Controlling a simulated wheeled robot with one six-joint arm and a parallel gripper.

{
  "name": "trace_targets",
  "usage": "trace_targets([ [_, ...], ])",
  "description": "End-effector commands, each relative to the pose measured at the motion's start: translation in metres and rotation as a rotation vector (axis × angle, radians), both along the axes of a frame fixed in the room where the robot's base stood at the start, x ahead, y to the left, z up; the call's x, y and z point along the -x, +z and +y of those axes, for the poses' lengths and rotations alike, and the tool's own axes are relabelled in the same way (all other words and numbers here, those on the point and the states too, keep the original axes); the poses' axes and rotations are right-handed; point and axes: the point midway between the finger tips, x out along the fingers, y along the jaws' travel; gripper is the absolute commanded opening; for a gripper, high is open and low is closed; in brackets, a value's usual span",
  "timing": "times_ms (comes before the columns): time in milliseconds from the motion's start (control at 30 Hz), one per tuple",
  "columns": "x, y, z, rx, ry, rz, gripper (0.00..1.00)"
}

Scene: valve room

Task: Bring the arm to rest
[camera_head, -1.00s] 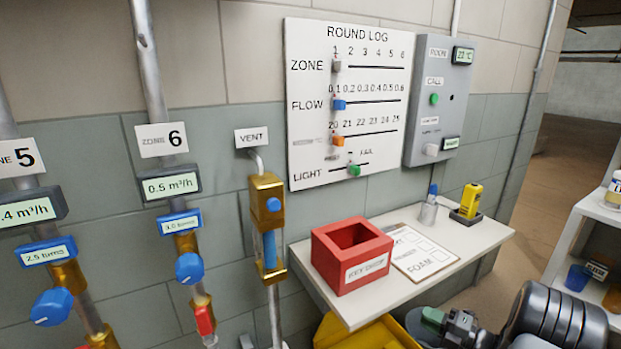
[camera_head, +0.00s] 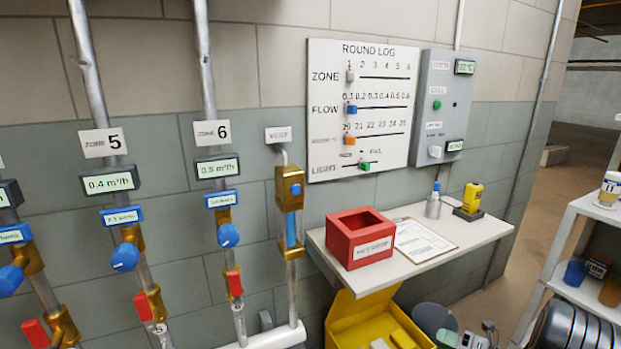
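An open yellow bin (camera_head: 345,318) stands below. Valve pipes line the left wall. A white rack (camera_head: 560,235) stands at right.

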Motion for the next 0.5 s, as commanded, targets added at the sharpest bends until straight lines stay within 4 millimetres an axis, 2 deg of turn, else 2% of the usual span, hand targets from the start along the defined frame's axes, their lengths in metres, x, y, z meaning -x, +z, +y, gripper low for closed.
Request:
trace_targets([
  [200,0.025,-0.025,0.019,0.261,0.155,-0.113,0.23],
  [300,0.042,-0.022,0.033,0.439,0.300,-0.217,0.23],
  [367,0.054,-0.013,0.044,0.571,0.427,-0.310,0.23],
  [467,0.079,0.022,0.067,0.831,0.746,-0.549,0.23],
  [500,0.091,0.042,0.077,0.939,0.908,-0.674,0.23],
])
